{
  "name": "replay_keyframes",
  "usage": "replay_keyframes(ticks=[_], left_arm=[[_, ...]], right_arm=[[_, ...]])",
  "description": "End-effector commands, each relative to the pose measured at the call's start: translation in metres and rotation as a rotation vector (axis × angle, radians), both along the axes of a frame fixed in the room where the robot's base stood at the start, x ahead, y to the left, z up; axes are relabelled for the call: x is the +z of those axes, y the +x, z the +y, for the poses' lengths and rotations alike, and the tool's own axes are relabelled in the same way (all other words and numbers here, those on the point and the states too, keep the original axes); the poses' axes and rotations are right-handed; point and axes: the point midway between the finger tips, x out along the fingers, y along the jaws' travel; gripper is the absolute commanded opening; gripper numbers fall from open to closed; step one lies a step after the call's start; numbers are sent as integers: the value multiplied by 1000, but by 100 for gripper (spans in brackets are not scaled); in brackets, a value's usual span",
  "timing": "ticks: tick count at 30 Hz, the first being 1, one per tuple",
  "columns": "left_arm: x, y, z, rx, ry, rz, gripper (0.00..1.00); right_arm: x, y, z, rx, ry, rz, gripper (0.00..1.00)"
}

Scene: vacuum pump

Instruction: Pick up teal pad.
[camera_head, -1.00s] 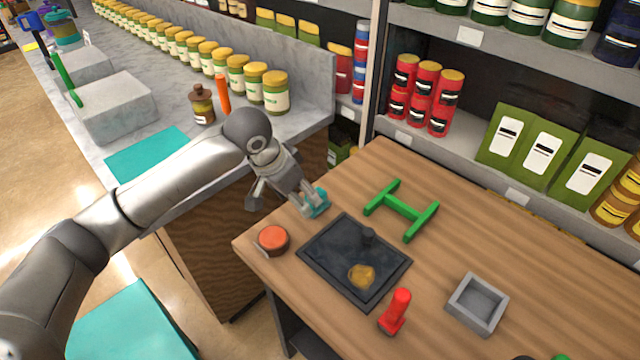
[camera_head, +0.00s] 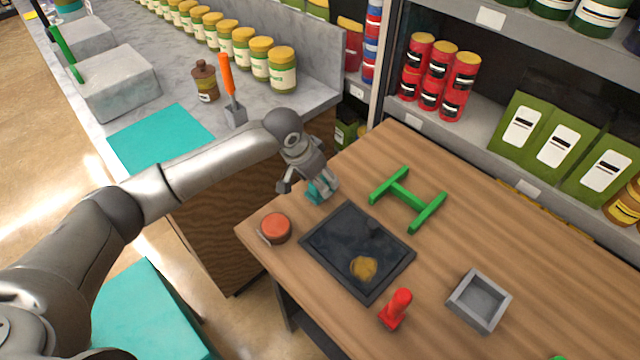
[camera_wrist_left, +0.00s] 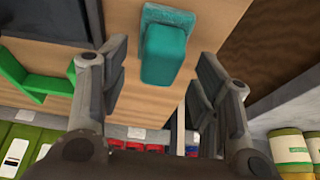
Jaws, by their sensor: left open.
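The teal pad (camera_head: 319,191), a small block with a wider flat end, is on the wooden table (camera_head: 470,235) near its left edge. My left gripper (camera_head: 309,186) is right over it, fingers pointing down, and partly hides it in the head view. In the left wrist view the teal pad (camera_wrist_left: 164,52) shows between the two spread fingers, with gaps on both sides. The left gripper is open and empty. I cannot tell how far the fingertips are above the table. My right gripper is not in view.
A dark tray (camera_head: 326,262) lies close to the pad, with an orange-topped round tin (camera_head: 275,228) beside it. A green H-shaped frame (camera_head: 408,199), red stamp-like piece (camera_head: 397,308) and grey square box (camera_head: 479,301) also stand on the table. Shelves border the back.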

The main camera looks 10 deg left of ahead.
Motion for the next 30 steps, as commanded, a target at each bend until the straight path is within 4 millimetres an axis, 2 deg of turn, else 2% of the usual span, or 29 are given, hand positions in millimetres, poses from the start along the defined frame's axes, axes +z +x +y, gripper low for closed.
replay_keyframes(ticks=[1,4,13,17,24,25,30], left_arm=[[-6,2,-1,1,0,3,57],[-14,4,-3,1,-1,2,57],[-18,6,-4,1,0,0,57],[-18,6,-4,1,0,0,42],[-18,6,-3,1,0,0,11],[-18,6,-3,1,0,0,8],[-18,6,-3,1,0,0,8]], right_arm=[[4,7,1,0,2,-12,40],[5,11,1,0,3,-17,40],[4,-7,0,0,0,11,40],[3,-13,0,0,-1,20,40],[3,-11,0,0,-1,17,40],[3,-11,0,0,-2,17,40],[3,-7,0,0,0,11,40]])
